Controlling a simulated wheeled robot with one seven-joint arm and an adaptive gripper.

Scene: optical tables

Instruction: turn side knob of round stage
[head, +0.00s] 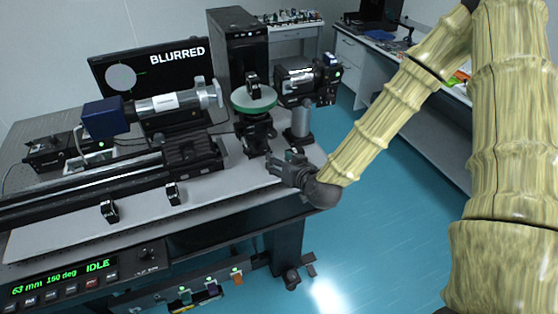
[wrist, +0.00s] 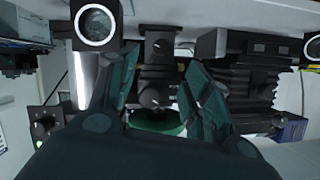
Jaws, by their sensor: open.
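The round stage has a pale green disc (head: 254,99) on a black mount (head: 257,133) near the right end of the optical table. A small black part stands on the disc. In the wrist view the picture looks upside down, with the green disc (wrist: 158,122) low and the black mount (wrist: 156,72) above it. A small round knob (wrist: 154,99) shows on the mount beside the disc, between my fingers. A second round feature (wrist: 162,46) sits nearer the table. My gripper (head: 276,162) is open, in front of the mount and below disc height. No finger visibly touches the knob.
A blue-ended cylinder (head: 158,104) stands left of the stage and a dark camera-like unit (head: 308,76) right of it. A long rail (head: 90,188) crosses the table (head: 150,211). The screen (head: 178,58) reads BLURRED; the front panel (head: 62,284) reads 63 mm, 150 deg, IDLE.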

